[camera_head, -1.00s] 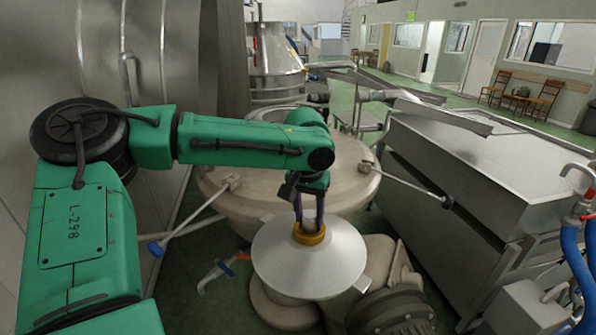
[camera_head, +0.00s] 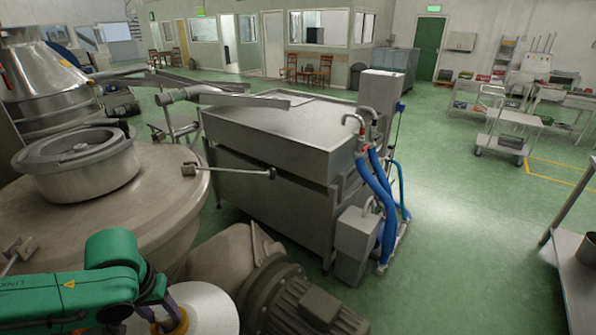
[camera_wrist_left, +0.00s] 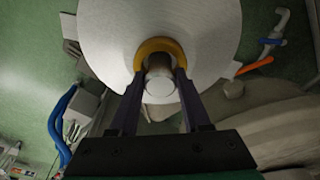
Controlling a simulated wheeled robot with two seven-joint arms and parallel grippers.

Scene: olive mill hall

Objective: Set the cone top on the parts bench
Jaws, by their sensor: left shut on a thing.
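The cone top (camera_head: 208,306) is a pale metal cone with a yellow collar, partly cut off at the bottom edge of the head view. It fills the upper part of the left wrist view (camera_wrist_left: 205,30). My left gripper (camera_head: 168,318) is shut on the knob above the collar, with one finger on each side in the wrist view (camera_wrist_left: 160,92). The cone hangs in front of the large round mill vessel. Benches with parts (camera_head: 574,101) stand far off at the back right; I cannot tell which is the parts bench. My right gripper is not in view.
A round vessel (camera_head: 165,175) is at left, with a motor (camera_head: 300,305) beside the cone. A large steel tank (camera_head: 270,135) with blue hoses (camera_head: 378,190) stands mid-view. A metal table (camera_head: 580,280) is at the right edge; a trolley (camera_head: 505,130) stands farther back. Green floor between is open.

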